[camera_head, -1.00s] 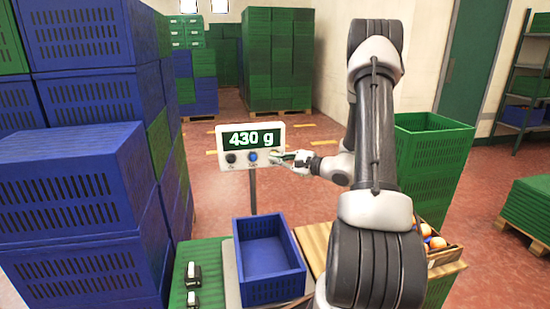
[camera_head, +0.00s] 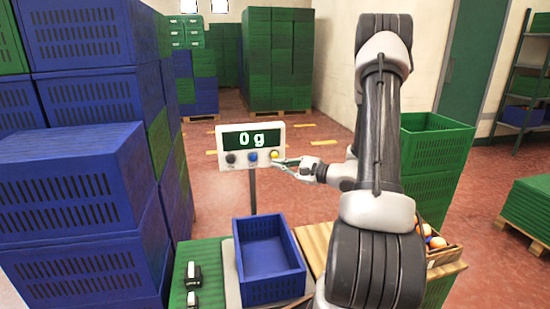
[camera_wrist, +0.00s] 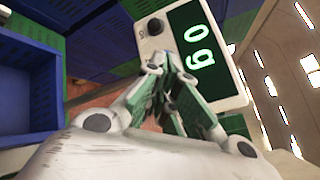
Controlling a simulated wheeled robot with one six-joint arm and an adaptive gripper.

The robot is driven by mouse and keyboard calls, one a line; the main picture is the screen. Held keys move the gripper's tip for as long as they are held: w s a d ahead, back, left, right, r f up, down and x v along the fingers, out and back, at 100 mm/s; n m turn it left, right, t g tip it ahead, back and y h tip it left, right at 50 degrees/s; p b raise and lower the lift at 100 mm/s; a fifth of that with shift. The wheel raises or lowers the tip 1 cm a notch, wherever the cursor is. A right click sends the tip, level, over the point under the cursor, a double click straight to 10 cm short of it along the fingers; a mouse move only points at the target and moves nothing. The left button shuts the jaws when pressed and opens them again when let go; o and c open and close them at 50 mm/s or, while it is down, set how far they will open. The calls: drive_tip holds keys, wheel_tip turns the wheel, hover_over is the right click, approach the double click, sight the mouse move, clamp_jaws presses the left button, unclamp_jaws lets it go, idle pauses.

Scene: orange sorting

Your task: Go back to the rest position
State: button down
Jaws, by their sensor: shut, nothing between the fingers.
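My gripper (camera_head: 281,165) is shut and empty, just right of the yellow button (camera_head: 274,154) on the scale display (camera_head: 236,138). The display reads 0 g and also has a black knob and a blue button. In the wrist view my gripper (camera_wrist: 165,68) is in front of the display (camera_wrist: 205,50), its fingertips together. Whether the fingertips touch the display cannot be told. My arm reaches from the lower right up and over toward the display.
An empty blue crate (camera_head: 269,251) stands on the scale below the display. A wooden box (camera_head: 447,257) with oranges is behind my arm on the right. A tall green crate (camera_head: 437,130) stands behind it. Stacked blue crates (camera_head: 75,170) fill the left side.

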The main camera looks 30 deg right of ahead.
idle(0.6)
drive_tip(key=s+a+f+n+g+y, duration=0.1)
drive_tip(key=s+a+f+g, duration=0.1)
drive_tip(key=s+g, duration=0.15)
drive_tip(key=s+a+f+g+y, duration=0.1)
drive_tip(key=s+a+f+g, duration=0.15)
drive_tip(key=s, duration=0.25)
drive_tip(key=s+a+r+n+g+h, duration=0.25)
drive_tip(key=s+n+g, duration=0.55)
drive_tip(key=s, duration=0.7)
drive_tip(key=s+d+r+n+h, duration=0.4)
drive_tip(key=s+r+n+h, duration=0.15)
drive_tip(key=r, duration=0.25)
drive_tip(key=a+r+n+t+h, duration=0.2)
drive_tip(key=r+n, duration=0.3)
drive_tip(key=r, duration=0.4)
drive_tip(key=shift+a+n+t+h, duration=0.3)
drive_tip(key=shift+a+n+t, duration=0.05)
drive_tip(key=shift+a+t, duration=0.45)
